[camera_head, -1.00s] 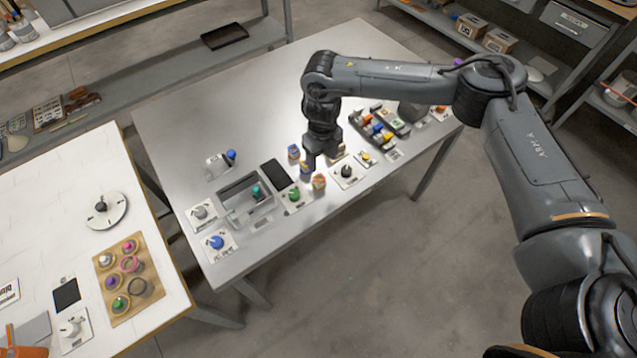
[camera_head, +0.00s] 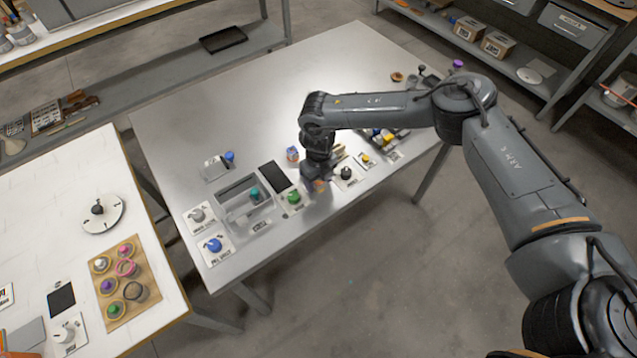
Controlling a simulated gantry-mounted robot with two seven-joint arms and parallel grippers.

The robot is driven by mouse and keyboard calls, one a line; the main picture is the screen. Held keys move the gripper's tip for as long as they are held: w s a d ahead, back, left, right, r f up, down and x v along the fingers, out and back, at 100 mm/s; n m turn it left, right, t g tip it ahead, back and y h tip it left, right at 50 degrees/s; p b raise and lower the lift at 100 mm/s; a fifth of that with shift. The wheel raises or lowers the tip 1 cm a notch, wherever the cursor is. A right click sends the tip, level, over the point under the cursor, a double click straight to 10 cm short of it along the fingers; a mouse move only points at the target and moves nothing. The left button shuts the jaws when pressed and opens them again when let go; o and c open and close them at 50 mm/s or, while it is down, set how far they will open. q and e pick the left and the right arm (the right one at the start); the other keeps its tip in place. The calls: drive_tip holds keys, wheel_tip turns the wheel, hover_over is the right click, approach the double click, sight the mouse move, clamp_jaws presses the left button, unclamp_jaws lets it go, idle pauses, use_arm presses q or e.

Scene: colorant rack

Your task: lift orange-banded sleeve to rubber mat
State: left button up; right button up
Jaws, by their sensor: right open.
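A small orange-topped piece (camera_head: 320,186), which looks like the orange-banded sleeve, stands near the front edge of the metal table. My right gripper (camera_head: 317,179) is open and points down right over it, covering most of it. I cannot tell whether the fingers touch it. The black rubber mat (camera_head: 274,177) lies flat and bare to the left, between a clear tray and the gripper. My left gripper is not in view.
A blue and orange piece (camera_head: 293,153) stands behind the gripper. The clear tray (camera_head: 232,193) holds a teal-topped item. A green knob (camera_head: 294,197) and a black knob (camera_head: 346,172) stand on plates either side.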

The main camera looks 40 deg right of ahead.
drive_tip(key=c, duration=1)
drive_tip(key=shift+r, duration=0.15)
